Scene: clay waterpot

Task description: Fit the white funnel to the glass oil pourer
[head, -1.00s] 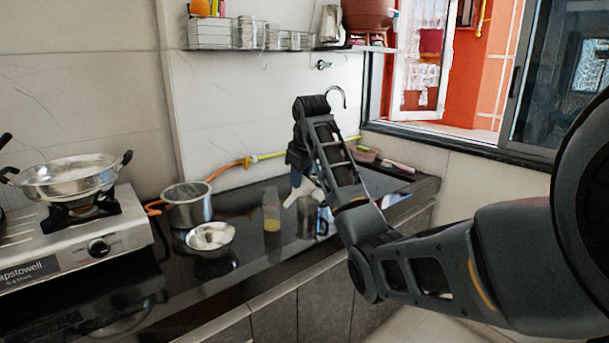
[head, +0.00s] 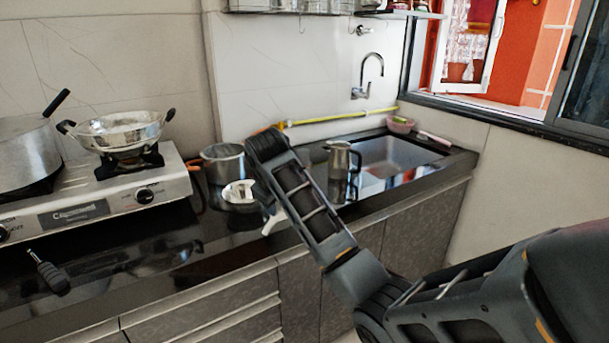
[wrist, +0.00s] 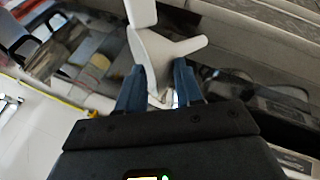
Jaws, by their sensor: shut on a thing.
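The white funnel (wrist: 152,50) is between the blue fingertips of my gripper (wrist: 158,82) in the wrist view, and the fingers are shut on it. Part of the funnel (head: 273,222) also shows in the head view beside my arm, close to the counter's front edge. My arm hides the gripper itself in the head view. I cannot make out the glass oil pourer in the head view now; my arm covers the counter between the small bowl and the steel jug. The wrist view is too blurred to identify the pourer there.
A steel bowl (head: 238,191) and a steel pot (head: 222,163) stand left of my arm. A steel jug (head: 341,161) stands right of it near the sink (head: 390,152). The stove (head: 105,195) with a wok (head: 120,131) is at left.

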